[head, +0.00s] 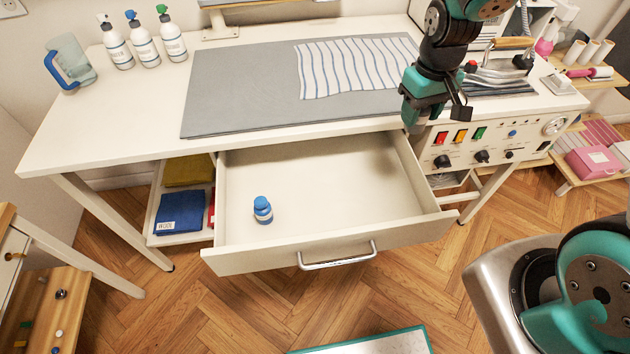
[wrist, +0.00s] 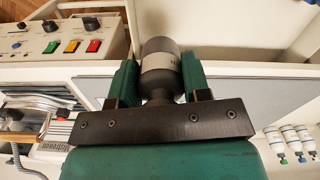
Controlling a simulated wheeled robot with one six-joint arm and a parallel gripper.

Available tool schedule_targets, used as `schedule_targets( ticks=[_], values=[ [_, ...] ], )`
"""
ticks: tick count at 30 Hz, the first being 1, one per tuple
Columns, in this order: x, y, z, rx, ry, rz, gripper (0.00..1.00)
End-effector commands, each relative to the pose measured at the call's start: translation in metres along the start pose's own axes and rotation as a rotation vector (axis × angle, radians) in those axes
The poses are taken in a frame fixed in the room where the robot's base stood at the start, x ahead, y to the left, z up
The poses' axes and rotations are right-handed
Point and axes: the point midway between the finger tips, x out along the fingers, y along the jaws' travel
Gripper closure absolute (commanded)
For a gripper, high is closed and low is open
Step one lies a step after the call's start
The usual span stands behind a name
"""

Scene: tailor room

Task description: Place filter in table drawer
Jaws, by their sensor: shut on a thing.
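My gripper (head: 416,112) hangs at the table's front edge, near the right rear corner of the open drawer (head: 340,185). In the wrist view my gripper (wrist: 160,75) is shut on the filter (wrist: 161,62), a grey cylinder with a lighter labelled band. Its two green fingers press on the filter's sides. In the head view the filter is mostly hidden by the gripper and hard to make out. The drawer is pulled well out under the white table (head: 130,112) and holds a small blue bottle (head: 262,210) at its left front.
A control panel (head: 490,142) with knobs and coloured switches stands just right of the drawer. A grey mat (head: 235,90) with striped cloth (head: 350,66) lies on the table. An iron (head: 500,68) stands to the right. The drawer's middle and right are clear.

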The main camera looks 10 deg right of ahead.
Motion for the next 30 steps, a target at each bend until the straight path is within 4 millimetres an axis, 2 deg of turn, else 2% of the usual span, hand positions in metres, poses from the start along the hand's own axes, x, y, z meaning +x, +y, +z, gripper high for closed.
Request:
schedule_targets(
  ticks=[1,3,9,15,20,23,26,30],
  values=[
    [0.022,-0.01,-0.005,-0.081,0.008,0.001,0.81],
    [0.028,-0.025,-0.009,-0.204,0.01,0.002,0.81],
    [0.038,-0.061,-0.01,-0.546,0.01,0.002,0.81],
    [0.04,-0.083,-0.001,-0.797,0.007,0.002,0.81],
    [0.036,-0.09,0.004,-0.895,0.004,0.0,0.81],
    [0.042,-0.091,0.006,-0.916,0.0,-0.001,0.81],
    [0.062,-0.091,0.007,-0.917,-0.004,-0.003,0.81],
    [0.102,-0.091,0.007,-0.916,-0.005,-0.003,0.81]
  ],
)
